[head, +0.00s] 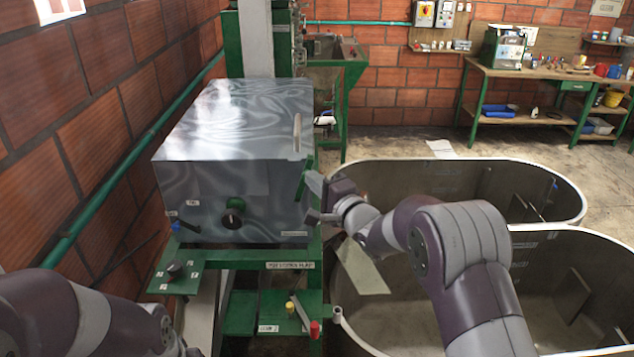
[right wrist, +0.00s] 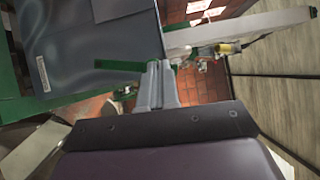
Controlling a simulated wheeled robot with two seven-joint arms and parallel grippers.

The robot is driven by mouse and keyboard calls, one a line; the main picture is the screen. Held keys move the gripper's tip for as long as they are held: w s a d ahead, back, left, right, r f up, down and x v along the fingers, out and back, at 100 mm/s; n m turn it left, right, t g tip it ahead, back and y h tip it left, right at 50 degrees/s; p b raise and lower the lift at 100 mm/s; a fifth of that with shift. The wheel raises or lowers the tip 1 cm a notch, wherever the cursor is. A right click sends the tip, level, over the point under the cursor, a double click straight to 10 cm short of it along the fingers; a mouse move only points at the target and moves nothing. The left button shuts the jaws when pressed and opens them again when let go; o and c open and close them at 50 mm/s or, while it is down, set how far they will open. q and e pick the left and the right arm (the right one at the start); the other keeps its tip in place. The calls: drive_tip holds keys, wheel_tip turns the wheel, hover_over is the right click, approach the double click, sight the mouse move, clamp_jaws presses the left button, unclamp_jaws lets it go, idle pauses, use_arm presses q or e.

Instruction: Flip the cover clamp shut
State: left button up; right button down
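The grey metal cover (head: 225,125) is a box-shaped housing on a green stand, closed as far as I see. A green lever (head: 304,180) stands at its right front edge; it looks like the cover clamp. In the right wrist view a green bar (right wrist: 122,66) reaches across the cover's face (right wrist: 85,60) towards my fingers. My right gripper (head: 312,198) is beside the lever at the cover's right side; contact is unclear. In the wrist view its fingers (right wrist: 160,75) appear close together, while the head view suggests a gap.
A brick wall (head: 100,90) runs close along the left. Two large oval tanks (head: 575,195) stand at the right, under my right arm. A small control panel (head: 178,274) and red and yellow handles (head: 314,328) are below the cover. A workbench (head: 560,75) stands far back.

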drive_tip(key=shift+w+a+r, duration=0.2)
drive_tip(key=shift+a+r, duration=0.1)
drive_tip(key=shift+a, duration=0.25)
idle(1.4)
idle(0.5)
